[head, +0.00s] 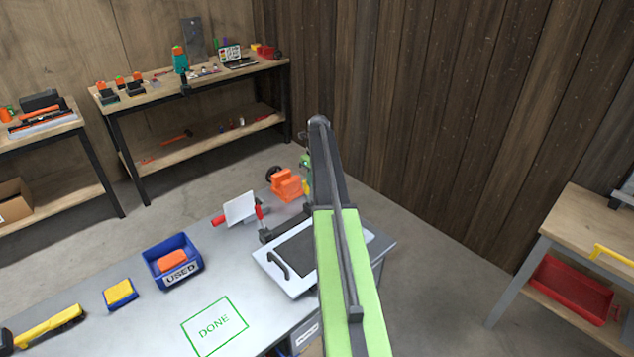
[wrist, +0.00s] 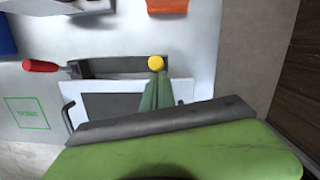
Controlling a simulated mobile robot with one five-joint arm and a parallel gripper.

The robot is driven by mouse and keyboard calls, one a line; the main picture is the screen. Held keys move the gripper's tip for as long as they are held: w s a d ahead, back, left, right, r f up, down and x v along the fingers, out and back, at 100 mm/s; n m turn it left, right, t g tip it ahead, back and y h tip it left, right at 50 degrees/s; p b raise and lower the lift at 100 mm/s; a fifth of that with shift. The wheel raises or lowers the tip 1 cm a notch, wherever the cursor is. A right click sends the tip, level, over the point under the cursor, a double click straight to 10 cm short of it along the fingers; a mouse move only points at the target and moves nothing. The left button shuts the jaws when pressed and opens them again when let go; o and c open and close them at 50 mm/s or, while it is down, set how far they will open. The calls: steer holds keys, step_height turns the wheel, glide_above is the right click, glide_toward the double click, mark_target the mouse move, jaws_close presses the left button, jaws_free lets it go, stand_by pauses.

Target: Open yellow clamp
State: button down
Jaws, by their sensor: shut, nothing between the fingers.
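The yellow clamp shows only as a small yellow end (head: 306,187) beside my arm in the head view. In the wrist view a round yellow end (wrist: 156,62) sits at the tip of my green gripper fingers. Whether they touch cannot be told. My gripper (wrist: 157,75) is shut with nothing held; in the head view it is mostly behind my arm. A dark bar (wrist: 120,66) lies along the top edge of a white panel with a dark centre (wrist: 182,92). The rest of the yellow clamp is hidden.
A red handle (wrist: 40,66) lies at the left end of the bar. A blue USED bin (head: 155,284), yellow sponge (head: 120,293) and green DONE square (head: 214,326) are on the bench to the left.

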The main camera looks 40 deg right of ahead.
steer(key=shift+w, duration=0.7)
steer(key=shift+w+a, duration=0.15)
steer(key=shift+w, duration=0.05)
steer(key=shift+r, duration=0.1)
